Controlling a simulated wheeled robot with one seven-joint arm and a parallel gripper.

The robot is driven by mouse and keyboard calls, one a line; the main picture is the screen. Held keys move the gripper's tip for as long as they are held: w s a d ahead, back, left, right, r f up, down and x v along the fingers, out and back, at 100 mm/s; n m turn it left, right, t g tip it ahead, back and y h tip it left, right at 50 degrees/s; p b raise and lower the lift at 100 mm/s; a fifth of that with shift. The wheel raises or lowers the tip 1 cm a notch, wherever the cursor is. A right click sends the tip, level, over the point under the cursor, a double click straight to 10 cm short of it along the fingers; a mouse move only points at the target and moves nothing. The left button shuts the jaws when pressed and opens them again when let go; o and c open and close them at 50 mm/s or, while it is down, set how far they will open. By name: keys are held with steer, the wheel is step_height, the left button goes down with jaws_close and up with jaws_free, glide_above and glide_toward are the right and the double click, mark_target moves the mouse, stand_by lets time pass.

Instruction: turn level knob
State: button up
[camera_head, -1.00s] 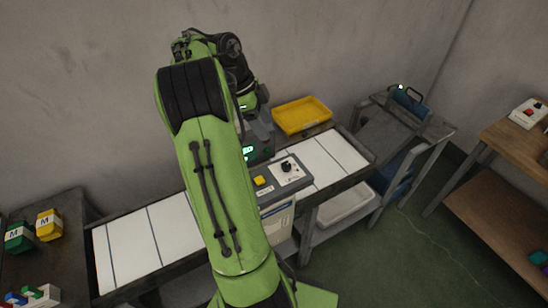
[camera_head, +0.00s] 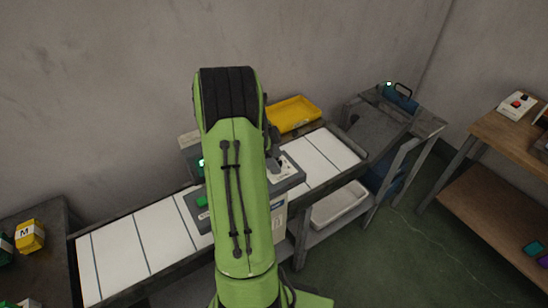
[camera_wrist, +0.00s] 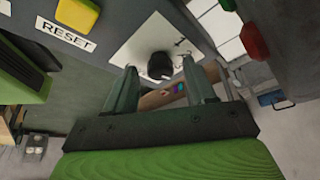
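The black level knob (camera_wrist: 160,65) stands on a white plate (camera_wrist: 126,56) with dark marks, in the upper middle of the wrist view. My gripper (camera_wrist: 159,72) is open, its two fingers apart, pointing at the knob. The knob shows in the gap between the fingertips; I cannot tell whether either finger touches it. In the head view my arm covers much of the control panel. Only part of the white plate (camera_head: 289,170) shows to the right of the arm, and the knob cannot be made out clearly there.
A yellow button (camera_wrist: 78,14) with a RESET label (camera_wrist: 66,34) is left of the plate. A red button (camera_wrist: 252,40) is to the right. A yellow tray (camera_head: 293,114) lies behind the panel. White belt sections (camera_head: 118,266) extend left.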

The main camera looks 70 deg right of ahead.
steer(key=c, duration=0.9)
steer(key=shift+c, duration=0.2)
steer(key=shift+b, duration=0.4)
steer(key=n+h+b, duration=0.1)
steer(key=n+b, duration=0.2)
steer(key=shift+f, duration=0.15)
steer(key=n+b, duration=0.1)
steer(key=n, duration=0.1)
steer(key=n+t+h+b, duration=0.1)
steer(key=n+b, duration=0.1)
steer(key=shift+s+a+n+h, duration=0.2)
steer(key=shift+n+h, duration=0.1)
steer(key=shift+n, duration=0.1)
steer(key=n+t+b, duration=0.1)
steer(key=n+b, duration=0.1)
steer(key=n, duration=0.1)
steer(key=shift+s+n+t+h, duration=0.1)
steer(key=shift+n+t+h, duration=0.2)
steer(key=shift+t+h, duration=0.1)
steer(key=shift+s+a+n+t+b, duration=0.1)
steer(key=shift+n+t+b, duration=0.35)
steer(key=shift+n, duration=0.65)
steer(key=shift+s+n+t+b, duration=0.1)
steer(key=shift+n+t+b, duration=0.3)
steer(key=shift+n, duration=0.7)
